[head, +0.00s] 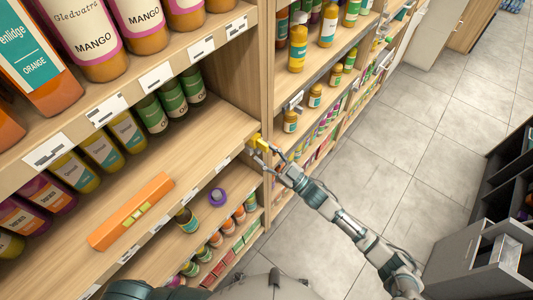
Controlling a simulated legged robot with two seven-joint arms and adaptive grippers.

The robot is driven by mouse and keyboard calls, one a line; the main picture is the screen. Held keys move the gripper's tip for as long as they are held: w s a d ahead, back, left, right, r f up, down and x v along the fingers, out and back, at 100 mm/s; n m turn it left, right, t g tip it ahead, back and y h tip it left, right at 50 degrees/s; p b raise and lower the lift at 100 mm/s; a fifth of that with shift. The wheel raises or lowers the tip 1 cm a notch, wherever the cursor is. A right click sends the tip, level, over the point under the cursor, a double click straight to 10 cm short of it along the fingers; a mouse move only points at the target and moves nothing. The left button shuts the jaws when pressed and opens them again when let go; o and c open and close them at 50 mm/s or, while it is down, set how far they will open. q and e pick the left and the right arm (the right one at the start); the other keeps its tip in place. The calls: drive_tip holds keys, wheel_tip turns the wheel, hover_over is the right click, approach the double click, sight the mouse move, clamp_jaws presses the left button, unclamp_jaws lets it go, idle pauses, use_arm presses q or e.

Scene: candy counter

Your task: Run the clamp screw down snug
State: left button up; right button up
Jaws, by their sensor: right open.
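A small yellow piece (258,141), which looks like the clamp, sits against the front edge of the wooden upright at the right end of the shelf. My right gripper (268,152) reaches in from the right and is open at this yellow piece. I cannot tell whether its fingers touch it. The clamp's screw is too small to make out, and the gripper partly covers that spot. My left gripper is not in view.
An orange bar (155,190) with yellow-green windows lies on the wooden shelf (75,245). Several juice bottles stand on the shelf above. A purple ring-shaped thing (218,196) is on the lower shelf. Tiled floor (410,150) is clear at right; dark open cabinets (490,235) stand beyond.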

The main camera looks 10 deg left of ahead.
drive_tip(key=shift+a, duration=0.4)
drive_tip(key=c, duration=0.6)
drive_tip(key=shift+a, duration=0.1)
clamp_jaws()
drive_tip(key=m+t+p, duration=0.1)
drive_tip(key=m, duration=0.1)
drive_tip(key=m+h+p, duration=0.1)
drive_tip(key=m, duration=0.1)
drive_tip(key=shift+r+t, duration=0.2)
drive_tip(key=shift+t, duration=0.2)
drive_tip(key=shift+s+f+m+t+h+p, duration=0.1)
drive_tip(key=shift+m+t+h+p, duration=0.35)
drive_tip(key=shift+m, duration=0.75)
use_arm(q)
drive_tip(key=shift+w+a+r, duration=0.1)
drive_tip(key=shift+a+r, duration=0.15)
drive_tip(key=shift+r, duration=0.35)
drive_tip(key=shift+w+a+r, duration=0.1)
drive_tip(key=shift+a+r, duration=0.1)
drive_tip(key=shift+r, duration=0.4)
use_arm(e)
drive_tip(key=shift+f, duration=0.1)
drive_tip(key=o, duration=0.6)
unclamp_jaws()
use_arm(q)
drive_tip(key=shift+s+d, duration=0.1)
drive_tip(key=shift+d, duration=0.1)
